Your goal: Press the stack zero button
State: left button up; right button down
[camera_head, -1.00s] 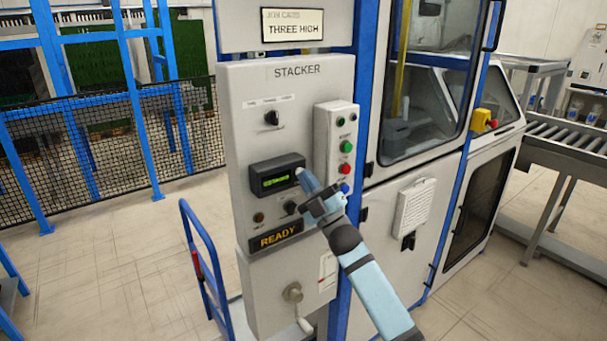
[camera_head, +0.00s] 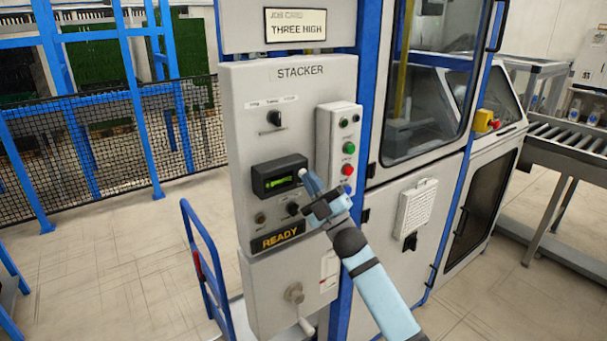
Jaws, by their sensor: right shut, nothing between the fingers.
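The grey stacker panel (camera_head: 285,90) stands upright in the middle of the view. It carries a dark counter box (camera_head: 268,180) with a lit green display. My right gripper (camera_head: 306,175) is shut and empty. Its fingertips are at the right end of the counter box; I cannot tell whether they touch it. No button marked stack zero can be read. A dark knob (camera_head: 293,209) shows just below the box, beside the gripper. My left gripper is not in view.
Right of the counter box, a button strip has a green button (camera_head: 349,148), a red button (camera_head: 347,169) and a blue one, partly hidden by my gripper. A selector switch (camera_head: 275,118) sits above. A READY sign (camera_head: 278,238) and a crank (camera_head: 295,294) are below. A blue cart handle (camera_head: 205,260) stands left.

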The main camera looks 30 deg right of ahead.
jog(key=shift+f, duration=0.1)
jog(key=s, duration=0.5)
jog(key=shift+d+p, duration=0.25)
jog(key=shift+p, duration=0.15)
jog(key=shift+f, duration=0.1)
dwell(0.5)
